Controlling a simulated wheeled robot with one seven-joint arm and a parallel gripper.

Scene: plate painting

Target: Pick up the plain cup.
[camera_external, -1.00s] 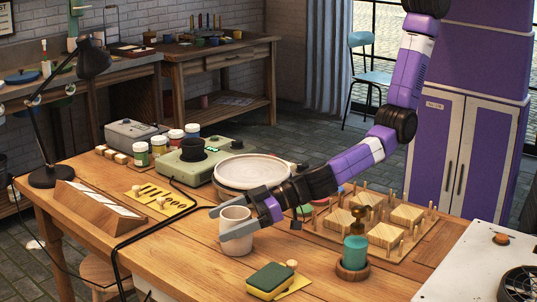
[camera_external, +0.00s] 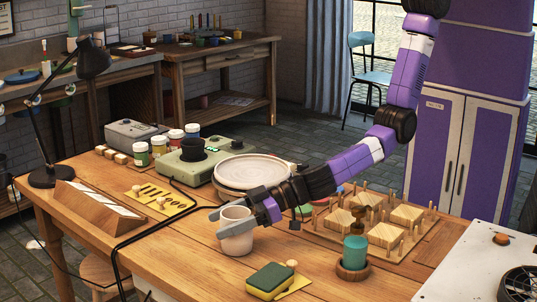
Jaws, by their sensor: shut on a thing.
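The plain cup (camera_external: 236,239) is a whitish, undecorated cup standing upright at the front middle of the wooden table (camera_external: 185,258). My gripper (camera_external: 234,222) comes in from the right, with its grey fingers around the cup's upper part. It is shut on the cup. The far finger is partly hidden behind the cup. The cup's base appears at the tabletop; whether it touches, I cannot tell for sure.
A round banding wheel (camera_external: 252,171) stands close behind my gripper. A black cable (camera_external: 133,236) runs left of the cup. A wooden peg rack (camera_external: 393,240) is behind right.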

